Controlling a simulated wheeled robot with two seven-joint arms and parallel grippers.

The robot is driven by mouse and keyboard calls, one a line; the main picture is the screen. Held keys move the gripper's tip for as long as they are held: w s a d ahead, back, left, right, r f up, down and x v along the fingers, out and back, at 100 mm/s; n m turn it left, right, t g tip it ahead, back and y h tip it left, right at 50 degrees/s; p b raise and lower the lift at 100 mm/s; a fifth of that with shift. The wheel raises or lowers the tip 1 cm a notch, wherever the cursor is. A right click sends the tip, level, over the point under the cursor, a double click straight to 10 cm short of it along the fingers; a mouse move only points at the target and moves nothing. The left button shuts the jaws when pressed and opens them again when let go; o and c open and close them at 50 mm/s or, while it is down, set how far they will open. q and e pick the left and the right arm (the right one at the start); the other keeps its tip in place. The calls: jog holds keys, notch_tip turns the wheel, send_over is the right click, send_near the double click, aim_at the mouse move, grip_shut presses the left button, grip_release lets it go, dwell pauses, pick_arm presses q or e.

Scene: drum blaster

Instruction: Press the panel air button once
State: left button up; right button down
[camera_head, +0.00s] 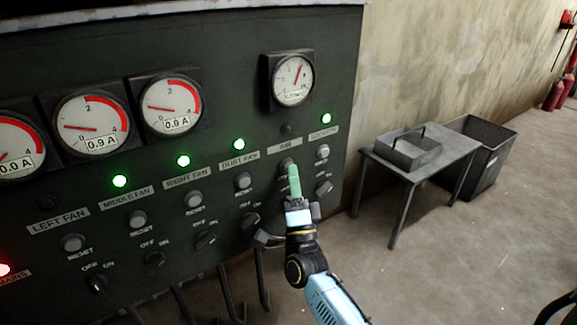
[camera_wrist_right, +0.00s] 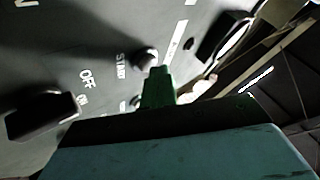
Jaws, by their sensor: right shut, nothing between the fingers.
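The dark green panel (camera_head: 215,65) carries an AIR label (camera_head: 284,147) with an unlit lamp (camera_head: 286,129) above it. The air button (camera_head: 286,162), a small round knob, sits just below the label. My right gripper (camera_head: 294,182) is shut and empty, its green fingers pointing up at this button and partly covering what lies below it. In the right wrist view the green fingertips (camera_wrist_right: 158,85) are right by a round button (camera_wrist_right: 146,58) beside the word START. I cannot tell whether they touch. My left gripper is not in view.
Green lamps (camera_head: 239,144) glow above the neighbouring columns. A reset button (camera_head: 322,151) and a switch (camera_head: 324,187) sit close to the right of my gripper; another switch (camera_head: 250,220) is to its left. A metal table (camera_head: 448,150) with a tray (camera_head: 408,151) stands farther right.

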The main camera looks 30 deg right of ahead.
jog(key=shift+s, duration=0.55)
jog(key=s+p, duration=0.2)
jog(key=s, duration=0.3)
jog(key=shift+d+p, duration=0.25)
jog(key=shift+p, duration=0.15)
jog(key=shift+h, duration=0.3)
